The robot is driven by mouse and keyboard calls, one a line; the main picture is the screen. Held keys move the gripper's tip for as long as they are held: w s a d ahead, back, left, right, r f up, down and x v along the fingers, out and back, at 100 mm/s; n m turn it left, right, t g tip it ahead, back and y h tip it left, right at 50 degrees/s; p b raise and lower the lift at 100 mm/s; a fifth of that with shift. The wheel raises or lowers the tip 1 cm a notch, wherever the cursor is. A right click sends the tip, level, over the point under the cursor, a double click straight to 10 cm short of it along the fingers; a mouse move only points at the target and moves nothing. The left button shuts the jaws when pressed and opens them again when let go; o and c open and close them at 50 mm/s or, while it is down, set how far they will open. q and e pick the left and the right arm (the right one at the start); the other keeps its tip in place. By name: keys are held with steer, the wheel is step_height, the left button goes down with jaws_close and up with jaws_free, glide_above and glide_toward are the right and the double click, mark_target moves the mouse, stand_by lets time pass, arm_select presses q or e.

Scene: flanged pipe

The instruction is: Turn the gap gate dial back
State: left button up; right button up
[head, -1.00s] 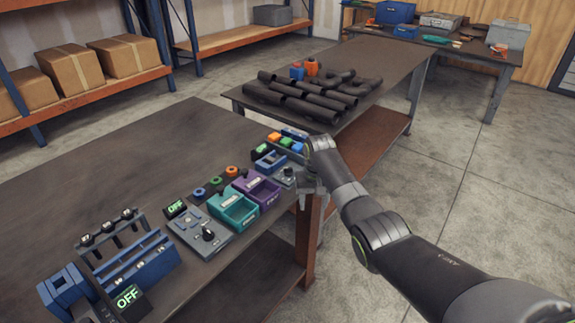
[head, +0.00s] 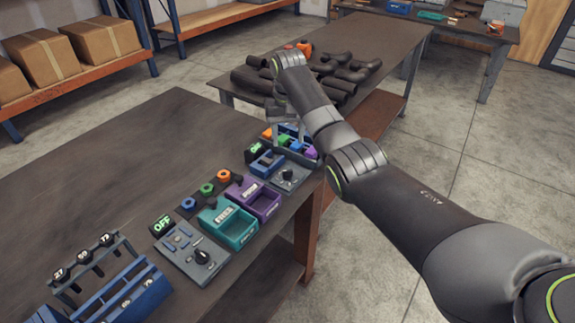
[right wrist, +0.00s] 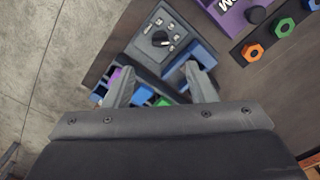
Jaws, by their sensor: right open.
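A grey panel with a black dial (head: 290,174) sits at the bench's right end, beside a blue block fixture (head: 266,163). In the right wrist view the dial (right wrist: 160,38) is beyond the fingertips, with small labels around it. A display by the fixture (head: 256,151) reads OFF in green. A second grey panel with a black dial (head: 202,257) is nearer, with its own OFF display (head: 162,225). No readable label tells which is the gap gate dial. My right gripper (head: 287,118) is open and empty, above the coloured bins behind the first panel. My left gripper is out of view.
A bin row (head: 282,142) lies under my right gripper. Black pipes (head: 340,80) cover the second table.

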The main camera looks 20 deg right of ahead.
glide_above(288, 171)
step_height(288, 171, down, 4)
steer(key=shift+w+f, duration=0.1)
steer(key=shift+f, duration=0.15)
step_height(288, 171, down, 6)
steer(key=shift+f, duration=0.75)
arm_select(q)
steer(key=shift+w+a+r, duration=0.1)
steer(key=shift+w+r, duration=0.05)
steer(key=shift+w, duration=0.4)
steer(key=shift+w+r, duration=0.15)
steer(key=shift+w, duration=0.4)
arm_select(e)
steer(key=c, duration=1)
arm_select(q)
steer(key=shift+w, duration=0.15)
